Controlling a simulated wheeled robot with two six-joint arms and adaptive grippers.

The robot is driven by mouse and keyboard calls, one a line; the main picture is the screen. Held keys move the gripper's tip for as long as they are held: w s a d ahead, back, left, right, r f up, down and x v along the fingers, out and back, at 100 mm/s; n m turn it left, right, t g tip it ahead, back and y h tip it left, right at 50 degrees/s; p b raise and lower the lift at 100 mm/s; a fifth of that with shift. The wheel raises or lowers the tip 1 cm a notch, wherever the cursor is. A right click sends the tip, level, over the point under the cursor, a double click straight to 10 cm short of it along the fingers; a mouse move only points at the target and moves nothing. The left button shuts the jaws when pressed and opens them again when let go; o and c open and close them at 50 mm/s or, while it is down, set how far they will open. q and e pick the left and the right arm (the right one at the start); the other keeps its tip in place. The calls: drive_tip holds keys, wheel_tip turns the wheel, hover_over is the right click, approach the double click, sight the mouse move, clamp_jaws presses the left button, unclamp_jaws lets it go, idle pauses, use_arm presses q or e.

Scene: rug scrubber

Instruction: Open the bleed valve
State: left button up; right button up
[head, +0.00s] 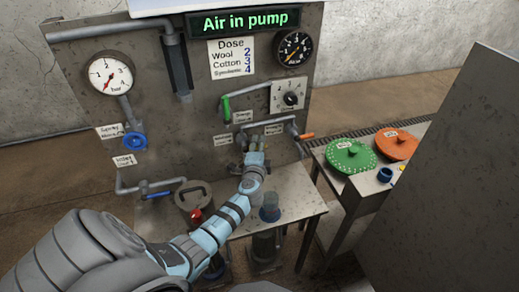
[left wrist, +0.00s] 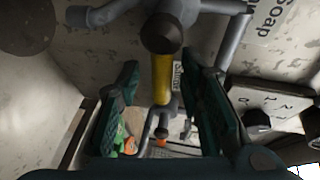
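The pump panel (head: 185,130) carries a lit display (head: 245,20) reading "Air in pump". My left gripper (head: 254,152) is at the lower middle of the panel, among the pipes and small labels. In the left wrist view, a yellow valve handle (left wrist: 162,78) with a dark round end lies between the two fingers of my left gripper (left wrist: 160,105). The fingers are apart, with a gap on both sides of the handle. In the head view my gripper hides this handle. I cannot read a bleed label. My right gripper is not in view.
Nearby on the panel are a green lever (head: 226,108), a blue handwheel (head: 134,141), a blue handle (head: 158,195), an orange handle (head: 305,136) and a dose dial (head: 290,97). Green (head: 350,156) and orange (head: 397,145) discs lie at right. A grey partition (head: 450,200) blocks the far right.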

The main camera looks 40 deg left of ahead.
use_arm(q)
drive_tip(key=shift+a, duration=0.1)
clamp_jaws()
drive_tip(key=shift+w, duration=0.1)
idle(0.3)
